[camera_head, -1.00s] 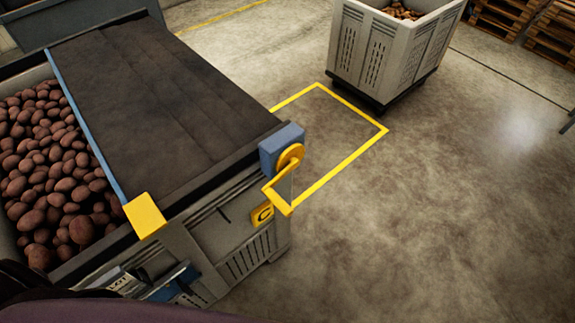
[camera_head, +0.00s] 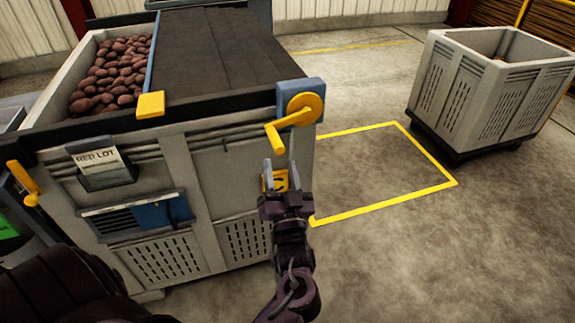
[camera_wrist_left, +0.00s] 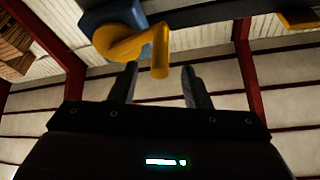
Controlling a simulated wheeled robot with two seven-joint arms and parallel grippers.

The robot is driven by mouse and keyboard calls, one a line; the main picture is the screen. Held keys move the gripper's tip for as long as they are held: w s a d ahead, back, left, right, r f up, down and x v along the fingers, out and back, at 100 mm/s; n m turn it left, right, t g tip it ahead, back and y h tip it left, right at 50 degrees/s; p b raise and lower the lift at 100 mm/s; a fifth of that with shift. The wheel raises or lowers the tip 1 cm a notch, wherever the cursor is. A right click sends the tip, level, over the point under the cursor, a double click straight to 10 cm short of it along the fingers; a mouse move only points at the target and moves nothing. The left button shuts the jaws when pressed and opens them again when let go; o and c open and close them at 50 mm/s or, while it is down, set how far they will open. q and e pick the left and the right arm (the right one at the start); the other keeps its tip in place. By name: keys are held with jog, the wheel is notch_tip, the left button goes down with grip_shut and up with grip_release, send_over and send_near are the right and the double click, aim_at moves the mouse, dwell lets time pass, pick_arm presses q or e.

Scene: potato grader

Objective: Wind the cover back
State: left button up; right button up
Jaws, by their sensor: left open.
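The dark cover (camera_head: 215,60) lies over the right part of a grey bin (camera_head: 225,170) of potatoes, with a blue edge bar and a yellow tab (camera_head: 150,104) at its front. A yellow crank (camera_head: 300,112) sits on a blue housing at the bin's front right corner, its handle hanging down to the left. My left gripper (camera_head: 282,172) is open, pointing up, just below the crank handle and apart from it. In the left wrist view the crank handle (camera_wrist_left: 160,52) shows beyond and between the open fingers (camera_wrist_left: 158,85). My right gripper is not in view.
Potatoes (camera_head: 112,72) show in the uncovered left part. Another yellow handle (camera_head: 25,185) is at far left. A grey crate (camera_head: 480,95) stands right, beyond a yellow floor outline.

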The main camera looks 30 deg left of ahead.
aim_at(276, 142)
pick_arm(q)
jog(key=p+x, duration=0.1)
jog(key=x, duration=0.6)
jog(key=shift+a+r, duration=0.1)
jog(key=shift+w+a, duration=0.25)
jog(key=shift+w, duration=0.05)
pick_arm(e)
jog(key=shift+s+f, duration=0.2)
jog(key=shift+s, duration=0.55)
pick_arm(q)
grip_shut()
